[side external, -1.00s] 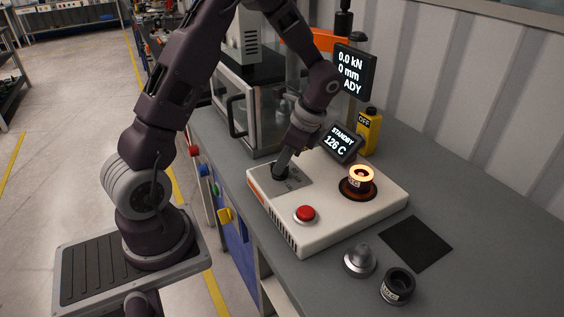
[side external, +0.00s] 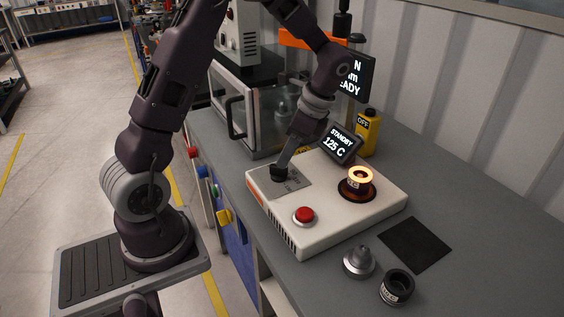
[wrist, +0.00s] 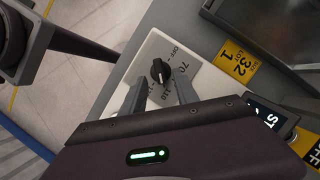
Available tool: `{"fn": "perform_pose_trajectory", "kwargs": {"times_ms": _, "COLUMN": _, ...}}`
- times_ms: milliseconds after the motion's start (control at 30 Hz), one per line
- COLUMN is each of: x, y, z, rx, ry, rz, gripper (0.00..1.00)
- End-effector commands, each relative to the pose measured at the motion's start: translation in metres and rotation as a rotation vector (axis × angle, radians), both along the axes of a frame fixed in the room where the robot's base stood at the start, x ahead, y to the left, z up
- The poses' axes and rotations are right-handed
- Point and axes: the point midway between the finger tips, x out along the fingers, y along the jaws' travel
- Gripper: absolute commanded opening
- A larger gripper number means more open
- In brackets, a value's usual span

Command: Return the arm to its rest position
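My gripper (side external: 283,163) is just above the black dial knob (side external: 278,174) on the white heater unit (side external: 340,222). In the wrist view the two fingertips of my gripper (wrist: 161,86) are spread apart, with nothing held between them. The knob (wrist: 160,71) shows just beyond the fingertips, on a grey plate with printed OFF and number marks. The fingers look clear of the knob. The unit's display (side external: 341,146) reads STANDBY and 125 C.
A glowing ringed part (side external: 359,180) sits in the unit's round well, near a red button (side external: 304,215). A metal cone part (side external: 359,261), a black ring (side external: 397,287) and a dark mat (side external: 415,244) lie in front. A glass-doored cabinet (side external: 236,112) and yellow bottle (side external: 369,132) stand behind.

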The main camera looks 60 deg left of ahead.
Motion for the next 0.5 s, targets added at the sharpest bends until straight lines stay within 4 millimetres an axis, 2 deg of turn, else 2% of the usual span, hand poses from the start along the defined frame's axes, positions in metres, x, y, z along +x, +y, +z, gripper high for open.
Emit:
{"fn": "perform_pose_trajectory", "kwargs": {"times_ms": 100, "x": 0.006, "y": -0.005, "z": 0.018, "rx": 0.000, "ry": -0.002, "rz": 0.001, "gripper": 0.36}}
{"fn": "perform_pose_trajectory", "kwargs": {"times_ms": 200, "x": 0.008, "y": -0.008, "z": 0.026, "rx": -0.001, "ry": -0.001, "rz": 0.000, "gripper": 0.36}}
{"fn": "perform_pose_trajectory", "kwargs": {"times_ms": 500, "x": 0.007, "y": -0.009, "z": 0.030, "rx": 0.001, "ry": -0.008, "rz": 0.005, "gripper": 0.36}}
